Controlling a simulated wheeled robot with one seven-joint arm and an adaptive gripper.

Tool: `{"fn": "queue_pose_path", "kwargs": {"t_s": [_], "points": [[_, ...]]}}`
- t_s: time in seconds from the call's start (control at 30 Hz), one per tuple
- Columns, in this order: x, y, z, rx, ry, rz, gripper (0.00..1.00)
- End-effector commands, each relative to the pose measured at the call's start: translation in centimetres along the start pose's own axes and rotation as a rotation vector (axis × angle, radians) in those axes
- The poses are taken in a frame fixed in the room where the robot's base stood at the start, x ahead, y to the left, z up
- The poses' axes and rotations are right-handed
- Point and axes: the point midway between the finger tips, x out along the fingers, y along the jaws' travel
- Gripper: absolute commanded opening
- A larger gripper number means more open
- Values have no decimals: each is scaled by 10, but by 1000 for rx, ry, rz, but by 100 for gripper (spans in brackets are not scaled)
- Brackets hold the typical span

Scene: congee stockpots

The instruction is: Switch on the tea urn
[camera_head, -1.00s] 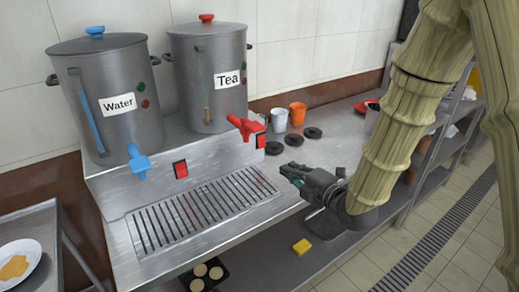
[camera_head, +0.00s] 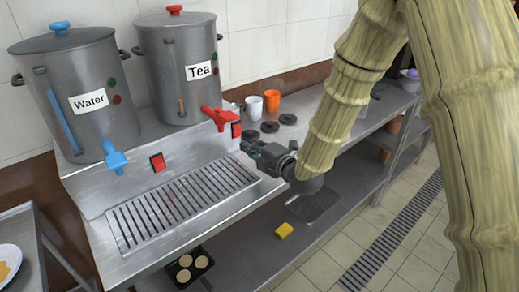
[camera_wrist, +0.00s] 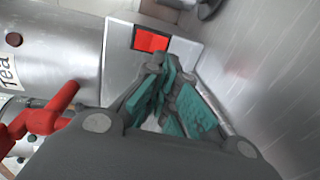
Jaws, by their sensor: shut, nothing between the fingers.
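The tea urn (camera_head: 170,82) is a grey metal pot with a red-knobbed lid, a "Tea" label and a red tap (camera_head: 217,117). A red rocker switch (camera_head: 236,130) is on the metal stand just right of that tap. In the wrist view the switch (camera_wrist: 150,40) shows just beyond my fingertips, with the red tap (camera_wrist: 45,118) at left. My gripper (camera_head: 246,147) is shut and empty, just right of and below the switch. It also shows in the wrist view (camera_wrist: 166,72). I cannot tell whether the fingertips touch the stand.
The water urn (camera_head: 90,100) with its blue tap (camera_head: 115,158) stands to the left, with another red switch (camera_head: 158,162). A drip grille (camera_head: 180,205) lies in front. A white cup (camera_head: 254,106), an orange cup (camera_head: 273,101) and dark discs (camera_head: 270,127) are behind my gripper.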

Motion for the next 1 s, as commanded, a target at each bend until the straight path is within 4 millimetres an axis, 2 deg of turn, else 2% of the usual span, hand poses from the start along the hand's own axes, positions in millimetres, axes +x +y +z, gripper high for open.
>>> {"fn": "queue_pose_path", "kwargs": {"t_s": [0.2, 0.4, 1.0], "points": [[33, 1, 0, 0, -1, 0, 0], [52, 1, 0, 0, 0, 0, 0], [59, -3, 0, -1, -1, 12, 0]]}}
